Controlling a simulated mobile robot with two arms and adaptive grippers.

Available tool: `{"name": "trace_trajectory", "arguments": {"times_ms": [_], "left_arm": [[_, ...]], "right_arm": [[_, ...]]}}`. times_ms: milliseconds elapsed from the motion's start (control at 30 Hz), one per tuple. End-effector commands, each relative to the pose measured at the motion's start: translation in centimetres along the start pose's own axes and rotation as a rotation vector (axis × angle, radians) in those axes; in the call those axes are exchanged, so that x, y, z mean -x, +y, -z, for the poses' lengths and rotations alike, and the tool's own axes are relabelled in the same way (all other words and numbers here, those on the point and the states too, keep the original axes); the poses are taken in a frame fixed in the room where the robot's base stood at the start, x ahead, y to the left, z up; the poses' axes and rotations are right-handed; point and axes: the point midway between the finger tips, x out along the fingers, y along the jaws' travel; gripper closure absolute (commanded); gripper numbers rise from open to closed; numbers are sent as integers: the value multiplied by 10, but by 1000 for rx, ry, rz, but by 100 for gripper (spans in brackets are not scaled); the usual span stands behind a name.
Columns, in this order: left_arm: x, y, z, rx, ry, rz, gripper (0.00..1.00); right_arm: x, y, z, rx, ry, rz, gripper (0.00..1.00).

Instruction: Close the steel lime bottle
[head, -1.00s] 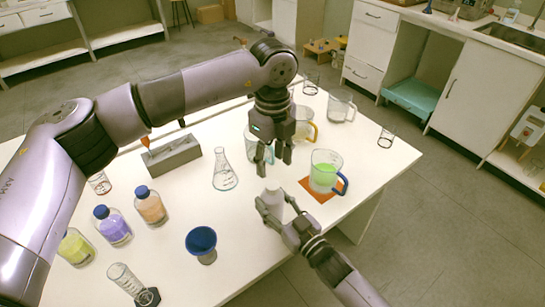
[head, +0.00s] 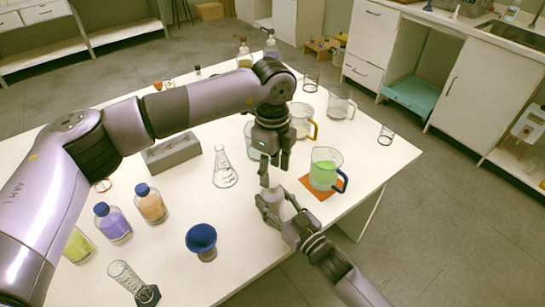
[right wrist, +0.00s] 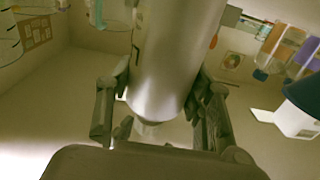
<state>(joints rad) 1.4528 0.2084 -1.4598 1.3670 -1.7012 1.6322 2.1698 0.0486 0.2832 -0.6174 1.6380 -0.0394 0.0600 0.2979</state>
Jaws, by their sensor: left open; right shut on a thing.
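A steel bottle (head: 277,198) stands in the grasp of my right gripper (head: 279,205) near the table's front right. In the right wrist view the steel bottle (right wrist: 175,60) is a smooth grey cylinder between the two fingers of my right gripper (right wrist: 160,105). My left gripper (head: 274,172) is directly above the bottle, pointing down, with its fingers apart. The bottle's mouth is hard to make out under the left fingers. I cannot tell whether a cap is on it.
A beaker of green liquid (head: 324,170) stands on an orange mat (head: 310,190) close to the right. A flask (head: 224,170), a blue funnel (head: 201,238) and blue-capped bottles, such as the purple one (head: 112,224), stand to the left. A grey rack (head: 172,155) lies behind.

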Motion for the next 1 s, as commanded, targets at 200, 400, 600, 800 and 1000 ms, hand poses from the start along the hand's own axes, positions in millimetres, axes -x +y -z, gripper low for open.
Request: {"name": "trace_trajectory", "arguments": {"times_ms": [200, 400, 600, 800, 1000], "left_arm": [[-30, 0, 0, 1, 0, -2, 54], [-40, 0, 0, 0, 0, 1, 54], [-40, 0, 0, 0, 0, 1, 54], [-40, 0, 0, 0, 0, 1, 64], [-40, 0, 0, 0, 0, 1, 77]], "right_arm": [[0, 0, 0, 0, 0, 0, 100], [0, 0, 0, 0, 0, 0, 100], [0, 0, 0, 0, 0, 0, 100], [0, 0, 0, 0, 0, 0, 100], [0, 0, 0, 0, 0, 0, 100]]}}
